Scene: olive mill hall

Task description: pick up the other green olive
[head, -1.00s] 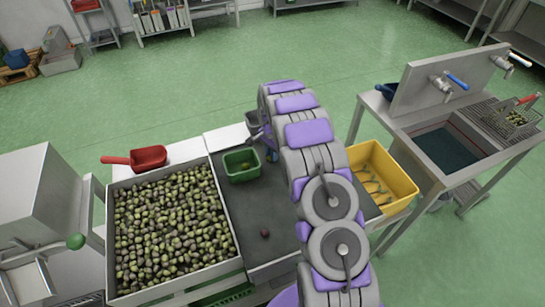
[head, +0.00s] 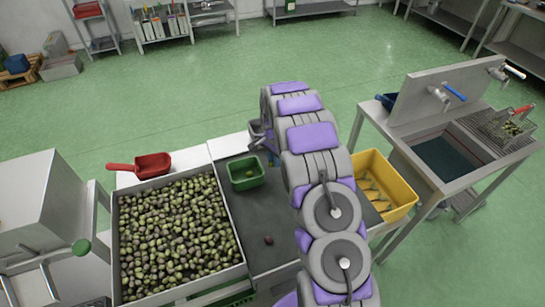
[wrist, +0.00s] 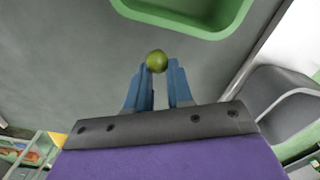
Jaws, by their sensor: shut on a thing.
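A green olive (wrist: 156,61) sits between the blue fingertips of my gripper (wrist: 156,75) in the wrist view. The gripper is shut on it. The olive is close to the green tray (wrist: 190,22), whose near rim shows at the top of the wrist view. In the head view the green tray (head: 245,173) stands on the dark belt, with something small inside it. My arm hides most of the gripper in the head view. A dark purple olive (head: 268,240) lies on the belt nearer to me.
A large bin full of olives (head: 241,262) stands on the left, with a red scoop (head: 152,166) behind it. A yellow crate (head: 404,207) is right of my arm. A steel sink (head: 450,155) stands farther right. The belt between bin and arm is mostly clear.

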